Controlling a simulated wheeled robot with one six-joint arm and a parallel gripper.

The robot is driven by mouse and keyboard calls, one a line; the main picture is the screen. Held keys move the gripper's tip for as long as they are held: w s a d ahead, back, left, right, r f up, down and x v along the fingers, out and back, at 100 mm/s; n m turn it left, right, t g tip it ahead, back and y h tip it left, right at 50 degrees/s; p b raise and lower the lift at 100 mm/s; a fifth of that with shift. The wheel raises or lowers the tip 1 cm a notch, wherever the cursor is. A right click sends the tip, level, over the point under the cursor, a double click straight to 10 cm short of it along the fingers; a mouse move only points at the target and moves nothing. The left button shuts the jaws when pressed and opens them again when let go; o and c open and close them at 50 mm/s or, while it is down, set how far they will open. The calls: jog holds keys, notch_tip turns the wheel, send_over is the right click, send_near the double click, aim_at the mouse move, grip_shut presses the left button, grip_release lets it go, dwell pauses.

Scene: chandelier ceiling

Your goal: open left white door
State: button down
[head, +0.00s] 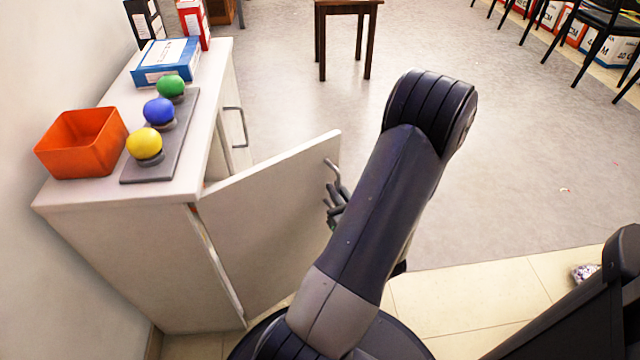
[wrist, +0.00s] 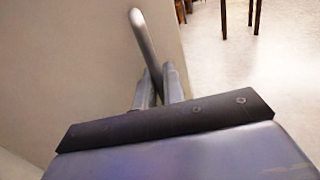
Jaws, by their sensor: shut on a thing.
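The white door (head: 265,220) of the white cabinet (head: 120,240) stands well open, swung out from the cabinet front. Its grey bar handle (head: 331,172) is near the free edge. My gripper (head: 337,205) is at the lower part of the handle, partly hidden behind my arm. In the wrist view, the handle (wrist: 142,38) rises from between the fingers of my gripper (wrist: 160,85), which is shut on it. The door (wrist: 70,60) fills the left of that view. A second door handle (head: 240,128) shows further back on the cabinet, and that door looks closed.
On the cabinet top are an orange bin (head: 82,143), a grey board (head: 168,160) with yellow, blue and green balls, and a blue binder (head: 166,62). A wooden stool (head: 346,10) and black chairs (head: 590,25) stand at the back.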

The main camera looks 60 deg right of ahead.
jog(key=w+a+b+v, duration=0.1)
jog(key=v, duration=1.1)
jog(key=shift+a, duration=0.5)
jog(key=c, duration=1.6)
grip_release()
jog(key=shift+c, duration=0.2)
notch_tip(320, 180, up, 10)
jog(key=p, duration=0.5)
jog(key=shift+p, duration=0.35)
